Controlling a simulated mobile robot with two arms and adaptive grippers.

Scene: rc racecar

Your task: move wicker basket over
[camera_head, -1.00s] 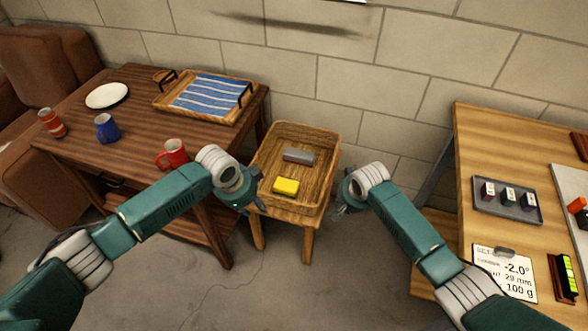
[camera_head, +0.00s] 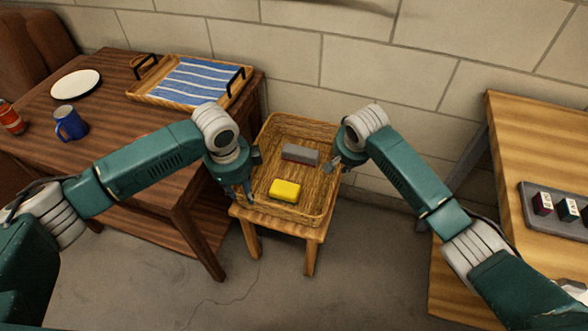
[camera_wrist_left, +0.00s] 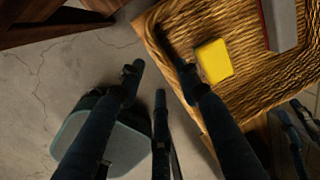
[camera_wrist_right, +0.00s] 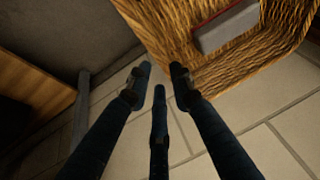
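The wicker basket (camera_head: 268,137) sits upright on a small wooden stool (camera_head: 313,232), with a yellow block (camera_head: 285,189) and a grey block (camera_head: 300,153) inside. My left gripper (camera_head: 247,185) is at the basket's left side. In the left wrist view its fingers (camera_wrist_left: 160,85) are apart, one over the basket's edge and the others outside it. My right gripper (camera_head: 335,166) is at the basket's right side. In the right wrist view its fingers (camera_wrist_right: 162,80) are apart at the basket's edge. Contact with the wicker cannot be told.
A dark wooden table (camera_head: 110,110) stands close on the left with a striped tray (camera_head: 190,85), a white plate (camera_head: 76,84) and a blue mug (camera_head: 70,123). A lighter table (camera_head: 520,140) stands on the right. A block wall is behind the stool; floor shows in front.

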